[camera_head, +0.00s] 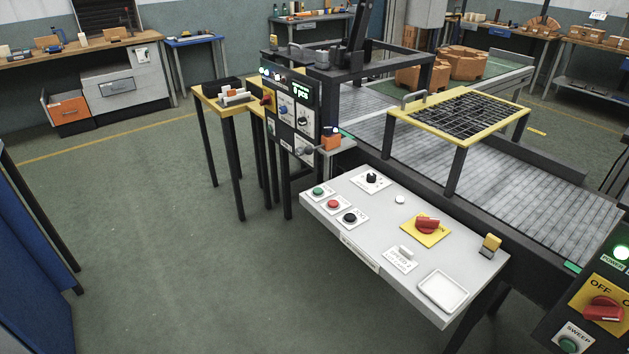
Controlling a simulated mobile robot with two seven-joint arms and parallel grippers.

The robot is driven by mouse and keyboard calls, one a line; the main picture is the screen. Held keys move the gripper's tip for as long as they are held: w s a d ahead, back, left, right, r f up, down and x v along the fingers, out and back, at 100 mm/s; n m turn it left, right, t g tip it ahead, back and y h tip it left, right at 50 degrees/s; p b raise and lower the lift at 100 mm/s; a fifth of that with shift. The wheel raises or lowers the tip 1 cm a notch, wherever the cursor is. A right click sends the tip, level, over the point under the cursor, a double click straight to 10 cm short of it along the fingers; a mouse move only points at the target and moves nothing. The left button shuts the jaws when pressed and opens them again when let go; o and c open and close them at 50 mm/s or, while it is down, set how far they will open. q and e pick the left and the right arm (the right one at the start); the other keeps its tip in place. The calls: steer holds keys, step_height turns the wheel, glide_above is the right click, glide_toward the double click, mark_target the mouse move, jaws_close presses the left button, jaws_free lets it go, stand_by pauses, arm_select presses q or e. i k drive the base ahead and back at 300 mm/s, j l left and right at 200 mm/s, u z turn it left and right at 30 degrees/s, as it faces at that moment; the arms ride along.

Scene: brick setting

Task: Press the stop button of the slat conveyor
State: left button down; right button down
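The slat conveyor (560,205) runs diagonally at the right, with grey slats. In front of it stands a light grey control desk (375,235). On the desk's left part are a green button (318,191), a red button (333,204) and a black button (349,217), each on a white plate. Their labels are too small to read, so I cannot confirm which is marked stop. A black knob (371,178) and a red rotary switch on a yellow plate (426,229) are also on the desk. Neither of my grippers is in view.
A dark upright panel (292,115) with a display and knobs stands behind the desk. A yellow-framed mesh guard (461,115) spans the conveyor. Another panel with a red OFF switch (603,308) is at lower right. The floor (170,240) left of the desk is clear.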

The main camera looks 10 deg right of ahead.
mark_target(333, 203)
steer(key=i+j, duration=0.1)
steer(key=i, duration=0.45)
steer(key=i+j, duration=0.15)
steer(key=i, duration=0.45)
steer(key=k+u, duration=0.05)
